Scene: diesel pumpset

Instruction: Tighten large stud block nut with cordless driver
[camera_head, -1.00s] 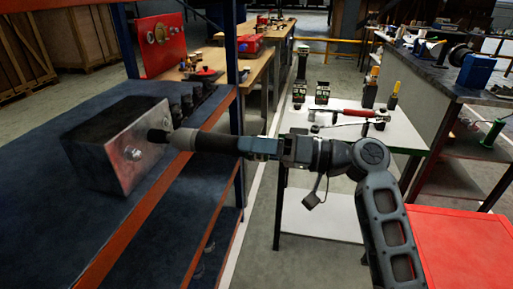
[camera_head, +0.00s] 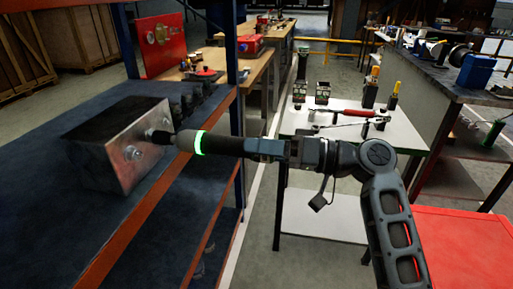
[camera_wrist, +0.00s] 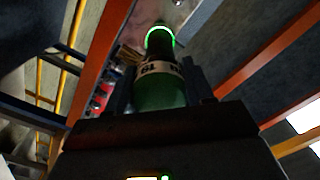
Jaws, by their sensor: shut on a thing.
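The large stud block (camera_head: 118,145), a steel block with a dark top, sits on the blue shelf at left in the head view. One nut (camera_head: 133,153) shows uncovered on its front face. The cordless driver (camera_head: 214,144) is held level, its dark socket (camera_head: 160,136) against the right part of that face, hiding what is under it. A green ring glows around the driver; the ring also shows in the wrist view (camera_wrist: 160,35). My gripper (camera_head: 250,147) is shut on the driver's body, which stands between the fingers in the wrist view (camera_wrist: 160,92).
The blue shelf (camera_head: 55,225) has an orange front beam (camera_head: 130,235) and a blue upright (camera_head: 231,70) close behind the driver. A white table (camera_head: 350,125) with tools stands behind my arm. A red surface (camera_head: 465,245) is at lower right.

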